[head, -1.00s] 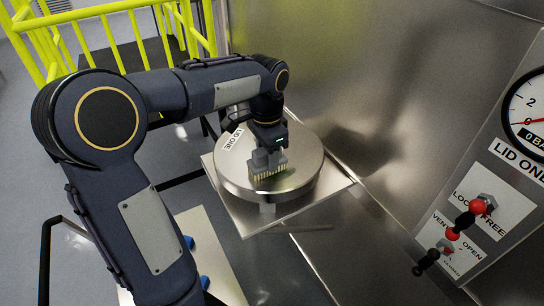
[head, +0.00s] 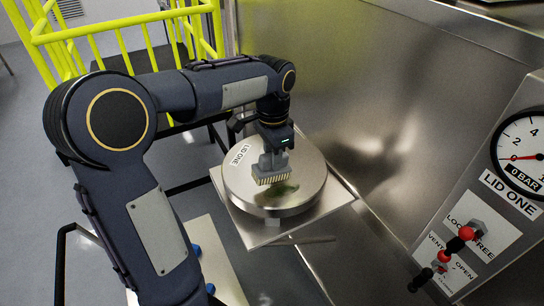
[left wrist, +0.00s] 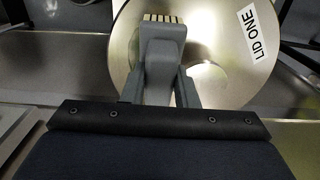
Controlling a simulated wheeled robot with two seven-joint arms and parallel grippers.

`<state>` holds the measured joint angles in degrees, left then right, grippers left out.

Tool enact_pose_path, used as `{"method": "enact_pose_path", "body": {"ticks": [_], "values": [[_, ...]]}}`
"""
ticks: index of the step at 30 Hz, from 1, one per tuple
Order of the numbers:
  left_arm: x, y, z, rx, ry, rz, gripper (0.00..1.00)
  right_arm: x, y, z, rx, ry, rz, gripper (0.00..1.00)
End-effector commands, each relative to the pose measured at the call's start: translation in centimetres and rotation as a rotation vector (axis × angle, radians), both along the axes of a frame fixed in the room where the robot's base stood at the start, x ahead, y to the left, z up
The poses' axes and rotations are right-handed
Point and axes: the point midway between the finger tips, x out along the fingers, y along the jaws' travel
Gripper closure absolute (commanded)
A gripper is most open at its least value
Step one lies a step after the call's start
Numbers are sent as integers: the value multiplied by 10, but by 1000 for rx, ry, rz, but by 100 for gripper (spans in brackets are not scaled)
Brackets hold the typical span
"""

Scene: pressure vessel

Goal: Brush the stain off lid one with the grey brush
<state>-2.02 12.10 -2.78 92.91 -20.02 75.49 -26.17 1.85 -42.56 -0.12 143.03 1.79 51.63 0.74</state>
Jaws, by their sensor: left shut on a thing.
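Lid one (head: 310,180) is a round, shiny metal lid with a "LID ONE" label, lying flat on a square plate. It also fills the upper part of the left wrist view (left wrist: 205,85). A dark greenish stain (head: 279,193) lies on its top. My left gripper (head: 274,150) is shut on the grey brush (head: 272,165), which points bristles down over the lid. The pale bristles are just behind the stain in the head view; I cannot tell whether they touch the lid. The brush also shows in the left wrist view (left wrist: 163,50). My right gripper is out of view.
A metal wall (head: 370,110) stands close behind and right of the lid. A panel with a gauge (head: 522,150) and red-and-black handles (head: 455,245) is at the right. Yellow railings (head: 120,35) stand at the back left.

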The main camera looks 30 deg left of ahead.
Motion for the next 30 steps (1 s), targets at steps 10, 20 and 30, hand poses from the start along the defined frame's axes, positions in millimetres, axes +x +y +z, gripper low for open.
{"method": "enact_pose_path", "body": {"ticks": [10,20,30], "values": [[1,3,8,4,-3,6,100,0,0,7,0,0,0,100],[1,3,29,4,-3,6,100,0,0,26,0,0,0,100],[0,2,38,3,1,3,100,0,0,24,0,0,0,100]]}}
